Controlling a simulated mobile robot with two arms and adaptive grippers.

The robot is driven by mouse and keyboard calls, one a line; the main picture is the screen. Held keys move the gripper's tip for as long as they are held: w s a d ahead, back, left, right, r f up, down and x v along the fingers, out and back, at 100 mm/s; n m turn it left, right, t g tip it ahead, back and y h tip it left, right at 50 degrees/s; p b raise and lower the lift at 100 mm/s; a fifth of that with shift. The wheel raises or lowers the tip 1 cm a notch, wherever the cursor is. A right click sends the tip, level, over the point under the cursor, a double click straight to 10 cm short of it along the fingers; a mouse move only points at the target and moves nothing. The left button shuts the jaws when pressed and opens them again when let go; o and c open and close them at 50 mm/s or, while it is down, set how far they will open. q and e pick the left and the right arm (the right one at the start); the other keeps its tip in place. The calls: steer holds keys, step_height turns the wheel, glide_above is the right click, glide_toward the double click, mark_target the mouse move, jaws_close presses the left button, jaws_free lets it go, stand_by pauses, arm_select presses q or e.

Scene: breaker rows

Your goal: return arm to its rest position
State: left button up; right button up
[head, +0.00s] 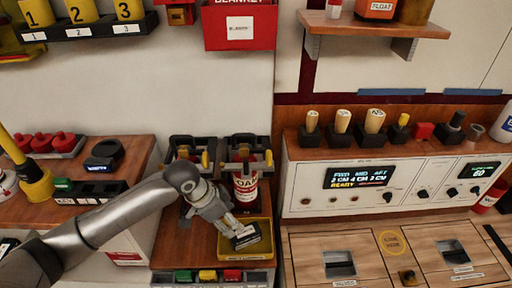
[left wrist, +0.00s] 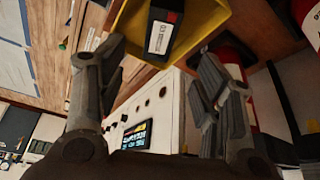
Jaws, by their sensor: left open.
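My left arm comes in from the left in the head view, and its gripper (head: 228,226) is over a yellow tray (head: 263,252) on the wooden counter. In the left wrist view the gripper (left wrist: 158,55) has its two fingers spread apart with nothing held between them. A small black block with a white label (head: 246,240) lies in the yellow tray, just beyond the fingertips. It also shows in the left wrist view (left wrist: 163,28). Whether a fingertip touches the tray cannot be told. My right gripper is not in view.
A red labelled canister (head: 245,187) stands close behind the gripper. Green, yellow and red blocks (head: 207,275) sit along the counter's front. A white control panel (head: 360,187) with levers stands to the right. A yellow-black lever stand (head: 38,185) is at the left.

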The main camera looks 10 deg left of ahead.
arm_select(q)
steer(key=s+d+f+n, duration=0.25)
steer(key=s+d, duration=0.35)
steer(key=s, duration=0.3)
steer(key=s+a+f+n+y, duration=0.25)
steer(key=s+a+n, duration=0.45)
steer(key=s, duration=0.7)
step_height(320, 180, down, 24)
steer(key=m+p, duration=0.1)
steer(key=s+a+f+g, duration=0.1)
steer(key=s+a+f, duration=0.1)
steer(key=s+f, duration=0.6)
steer(key=s+a+f+y, duration=0.1)
steer(key=s+a+f, duration=0.1)
steer(key=s+f, duration=0.6)
steer(key=shift+s+g+p, duration=0.4)
steer(key=shift+s+p, duration=0.05)
steer(key=shift+s, duration=0.2)
